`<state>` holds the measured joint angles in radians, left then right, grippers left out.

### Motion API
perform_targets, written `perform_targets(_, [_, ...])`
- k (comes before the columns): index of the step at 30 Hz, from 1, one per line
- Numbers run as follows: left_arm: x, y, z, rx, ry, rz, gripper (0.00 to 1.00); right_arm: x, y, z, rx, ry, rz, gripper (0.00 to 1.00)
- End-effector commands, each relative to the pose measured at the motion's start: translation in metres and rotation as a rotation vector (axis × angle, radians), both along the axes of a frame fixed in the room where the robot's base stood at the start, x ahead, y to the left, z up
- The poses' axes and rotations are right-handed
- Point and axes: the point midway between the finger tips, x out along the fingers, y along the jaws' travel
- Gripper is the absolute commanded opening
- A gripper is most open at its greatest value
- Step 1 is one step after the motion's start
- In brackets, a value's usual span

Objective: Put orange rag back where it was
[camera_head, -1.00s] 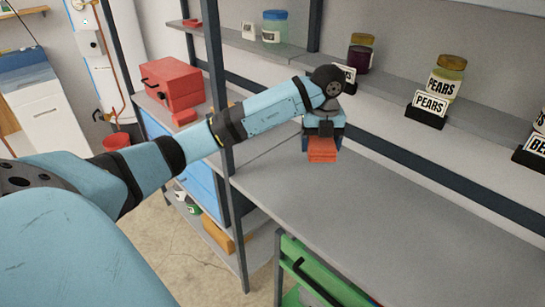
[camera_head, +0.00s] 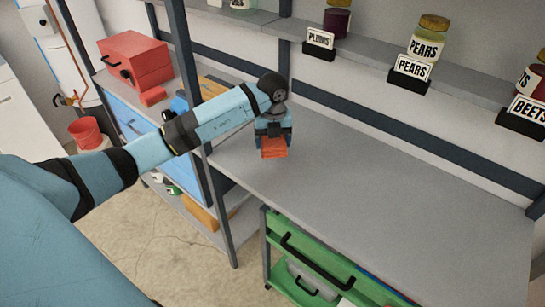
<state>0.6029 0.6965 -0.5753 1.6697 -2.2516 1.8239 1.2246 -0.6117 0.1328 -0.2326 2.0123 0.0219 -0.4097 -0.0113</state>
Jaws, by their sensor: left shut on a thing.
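The orange rag (camera_head: 273,148) is a folded orange stack at the left part of the grey workbench top (camera_head: 380,200). My left gripper (camera_head: 273,134) points down and is shut on the orange rag from above. Its fingers partly hide the rag's upper part. I cannot tell whether the rag touches the bench or is a little above it. My right gripper is not in view.
A shelf above the bench holds a pears jar (camera_head: 428,38) and label stands such as the plums sign (camera_head: 320,42). A dark post (camera_head: 190,90) stands left of the bench, beside a red toolbox (camera_head: 135,60). A green cart (camera_head: 310,262) is below. The bench's right side is clear.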

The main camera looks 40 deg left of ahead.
Motion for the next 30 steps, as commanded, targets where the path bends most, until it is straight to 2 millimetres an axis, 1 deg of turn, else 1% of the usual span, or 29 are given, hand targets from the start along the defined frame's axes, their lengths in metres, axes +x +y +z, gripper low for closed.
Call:
perform_targets(1, [-0.001,0.0,-0.01,0.0,0.001,0.0,0.52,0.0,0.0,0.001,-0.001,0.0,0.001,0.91])
perform_targets(3, [0.0,0.0,-0.019,-0.001,0.001,0.0,0.52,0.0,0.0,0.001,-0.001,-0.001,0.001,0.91])
perform_targets(10, [0.0,0.0,-0.036,-0.001,0.001,0.0,0.52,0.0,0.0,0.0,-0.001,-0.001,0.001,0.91])
perform_targets(15, [0.0,0.0,-0.062,-0.001,0.001,0.001,0.52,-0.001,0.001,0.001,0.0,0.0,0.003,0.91])
perform_targets(17, [0.0,0.0,-0.068,-0.001,0.001,0.001,0.52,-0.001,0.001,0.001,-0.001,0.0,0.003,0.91])
perform_targets(25, [0.0,0.0,-0.071,0.0,-0.001,0.0,0.52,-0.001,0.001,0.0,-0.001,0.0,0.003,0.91])
perform_targets(29, [0.0,0.0,-0.075,0.001,-0.001,0.0,0.52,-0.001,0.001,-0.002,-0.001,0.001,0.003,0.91])
perform_targets(30, [0.0,0.0,-0.074,0.0,-0.001,0.0,0.83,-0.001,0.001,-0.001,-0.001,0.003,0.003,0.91])
